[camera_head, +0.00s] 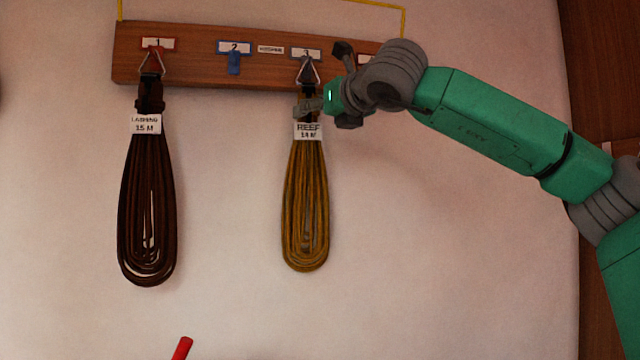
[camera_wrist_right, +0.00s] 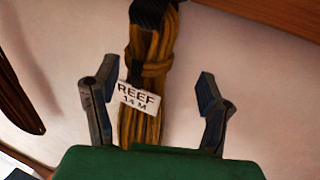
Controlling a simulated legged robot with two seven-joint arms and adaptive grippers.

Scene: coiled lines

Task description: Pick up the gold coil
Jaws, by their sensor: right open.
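The gold coil (camera_head: 305,215) hangs from the hook at position 3 on the wooden board, with a white tag reading REEF 14 M. My right gripper (camera_head: 312,107) is at the coil's upper part, just by the tag. In the right wrist view the gold coil (camera_wrist_right: 152,60) runs between the two spread fingers of the right gripper (camera_wrist_right: 152,95). The left finger is close to the tag, and there is a gap between the coil and the right finger. Part of the coil's neck is hidden by the gripper in the head view. My left gripper is not in view.
The wooden board (camera_head: 195,65) is on a pale wall and carries numbered labels. A dark brown coil (camera_head: 147,210) hangs at position 1. Position 2 has a blue hook (camera_head: 234,65) with no coil. A red thing (camera_head: 182,348) shows at the bottom edge. The wall between the coils is clear.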

